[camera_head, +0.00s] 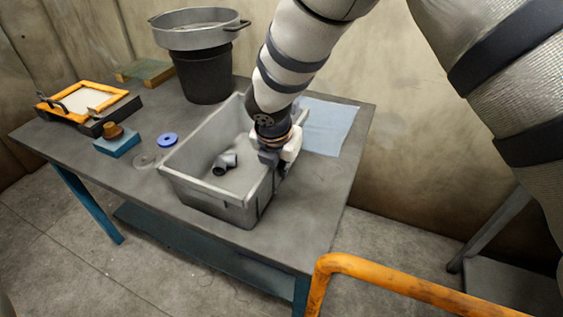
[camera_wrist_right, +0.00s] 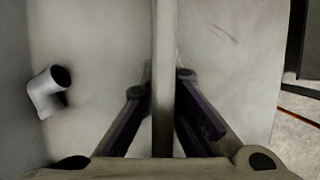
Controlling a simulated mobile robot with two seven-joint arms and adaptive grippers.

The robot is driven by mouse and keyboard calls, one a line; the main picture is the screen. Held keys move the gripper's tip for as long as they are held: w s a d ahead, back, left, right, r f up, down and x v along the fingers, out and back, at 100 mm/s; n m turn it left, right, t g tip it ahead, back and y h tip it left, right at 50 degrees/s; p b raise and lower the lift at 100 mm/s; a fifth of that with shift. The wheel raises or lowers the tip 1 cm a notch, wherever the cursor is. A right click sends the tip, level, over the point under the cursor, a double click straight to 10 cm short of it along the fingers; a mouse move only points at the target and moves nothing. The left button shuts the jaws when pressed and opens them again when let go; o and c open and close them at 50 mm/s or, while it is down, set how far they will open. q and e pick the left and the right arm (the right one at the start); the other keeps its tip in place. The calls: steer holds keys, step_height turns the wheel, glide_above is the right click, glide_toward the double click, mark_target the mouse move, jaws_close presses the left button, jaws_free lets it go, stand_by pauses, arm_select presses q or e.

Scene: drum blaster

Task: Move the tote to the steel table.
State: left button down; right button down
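The tote (camera_head: 190,193) is a grey open bin on the dark-topped workbench (camera_head: 110,172) with blue legs. It stands upright near the bench's front edge and has a dark-ended pipe elbow (camera_head: 224,163) inside. My right gripper (camera_head: 277,160) is at the tote's right wall. In the right wrist view, its fingers (camera_wrist_right: 163,85) straddle the wall (camera_wrist_right: 163,120) and look closed on it; contact at the tips is hard to see. The pipe elbow also shows there (camera_wrist_right: 47,92). My left gripper is out of view. No table is clearly identifiable as the steel table.
A black bucket (camera_head: 203,75) with a metal pan (camera_head: 195,38) on it stands behind the tote. A blue sheet (camera_head: 328,127) lies to the right. A blue block (camera_head: 117,147), blue ring (camera_head: 167,139) and orange frame (camera_head: 88,100) lie left. An orange rail (camera_head: 400,287) crosses the front right.

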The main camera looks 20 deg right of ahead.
steer(key=c, duration=1.8)
jaws_free()
